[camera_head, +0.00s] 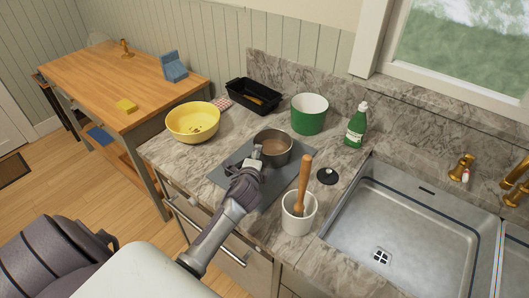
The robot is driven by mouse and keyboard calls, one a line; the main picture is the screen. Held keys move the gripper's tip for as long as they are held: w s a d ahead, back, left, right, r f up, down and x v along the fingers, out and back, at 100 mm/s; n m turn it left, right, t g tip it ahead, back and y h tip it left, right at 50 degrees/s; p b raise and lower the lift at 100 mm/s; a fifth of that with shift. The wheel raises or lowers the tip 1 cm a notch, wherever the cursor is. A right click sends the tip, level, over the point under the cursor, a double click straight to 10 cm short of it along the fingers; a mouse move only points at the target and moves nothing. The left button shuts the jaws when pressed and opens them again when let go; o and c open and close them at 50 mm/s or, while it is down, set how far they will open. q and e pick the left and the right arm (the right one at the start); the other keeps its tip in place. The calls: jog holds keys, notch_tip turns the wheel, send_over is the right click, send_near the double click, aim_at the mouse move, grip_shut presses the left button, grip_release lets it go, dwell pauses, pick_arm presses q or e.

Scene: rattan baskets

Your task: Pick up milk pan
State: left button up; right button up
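The milk pan (281,152), a small dark metal pan with a brownish inside, sits on a grey board (284,184) on the stone counter. My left gripper (254,164) is at the near left side of the pan, where its handle appears to be. The fingers overlap the handle area, so I cannot tell whether they are closed on it. The handle is mostly hidden by the gripper. My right gripper is not in view.
A white crock (298,219) with a wooden pestle-like tool (303,180) stands close right of the gripper. A green pot (309,119), black tray (243,92) and yellow bowl (184,128) surround the pan. A dark lid (327,176) lies left of the sink (425,235).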

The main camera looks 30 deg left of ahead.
pick_arm(q)
jog(key=shift+w+a+f, duration=0.1)
jog(key=shift+w+f, duration=0.1)
jog(key=shift+w, duration=0.1)
jog(key=shift+s, duration=0.1)
jog(key=shift+c, duration=0.3)
jog(key=shift+r, duration=0.1)
jog(key=shift+c, duration=1.2)
grip_shut()
